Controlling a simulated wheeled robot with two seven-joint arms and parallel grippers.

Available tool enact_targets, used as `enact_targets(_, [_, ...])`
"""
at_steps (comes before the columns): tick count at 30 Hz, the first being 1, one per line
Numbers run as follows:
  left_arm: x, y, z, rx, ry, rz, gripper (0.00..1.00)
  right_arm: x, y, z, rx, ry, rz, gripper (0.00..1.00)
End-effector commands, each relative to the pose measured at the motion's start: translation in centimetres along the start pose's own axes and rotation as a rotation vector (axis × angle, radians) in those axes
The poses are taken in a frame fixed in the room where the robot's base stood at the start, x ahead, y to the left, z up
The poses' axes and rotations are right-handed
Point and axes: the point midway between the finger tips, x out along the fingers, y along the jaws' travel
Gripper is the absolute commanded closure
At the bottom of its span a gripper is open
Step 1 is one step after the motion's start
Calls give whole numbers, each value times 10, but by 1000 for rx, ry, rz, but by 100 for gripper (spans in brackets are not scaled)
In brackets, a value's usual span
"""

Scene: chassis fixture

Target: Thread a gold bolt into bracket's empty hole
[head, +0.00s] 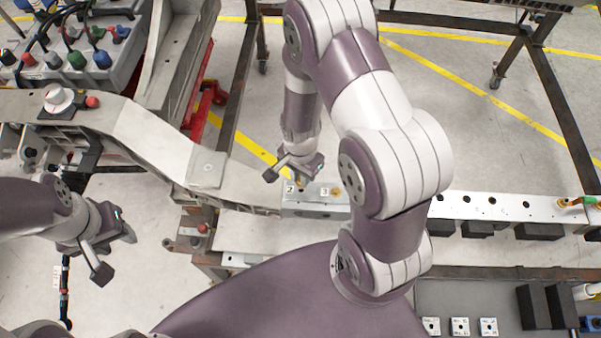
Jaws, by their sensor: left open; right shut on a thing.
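The silver bracket (318,208) sits at the middle of the view, with number labels 2 and 3 on its top face. A gold bolt (336,191) stands in the bracket beside label 3. My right gripper (297,178) points down over the bracket's left part, near label 2, shut on a small gold bolt (300,187). The bolt's tip is at or just above the bracket's top; I cannot tell whether it is in a hole. My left gripper (117,252) is open and empty at the lower left, away from the bracket.
A grey curved chassis beam (150,140) runs from the left to the bracket. A perforated rail (490,206) extends to the right. A grey tray (460,296) with small white labelled blocks lies at lower right. A box with coloured connectors (85,55) stands upper left.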

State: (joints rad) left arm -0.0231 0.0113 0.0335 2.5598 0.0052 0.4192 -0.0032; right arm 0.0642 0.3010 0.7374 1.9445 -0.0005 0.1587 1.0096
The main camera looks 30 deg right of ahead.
Motion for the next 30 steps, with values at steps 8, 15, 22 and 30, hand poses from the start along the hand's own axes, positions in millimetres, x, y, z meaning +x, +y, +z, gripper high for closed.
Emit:
enact_targets(8, [2,0,0,0,0,0,57,2,0,0,0,0,0,100])
enact_targets(15, [6,0,1,0,0,0,57,8,0,0,0,0,0,100])
enact_targets(22, [11,0,1,0,0,0,57,17,0,0,0,0,0,100])
enact_targets(30, [10,0,1,0,0,0,57,16,0,0,0,0,0,100])
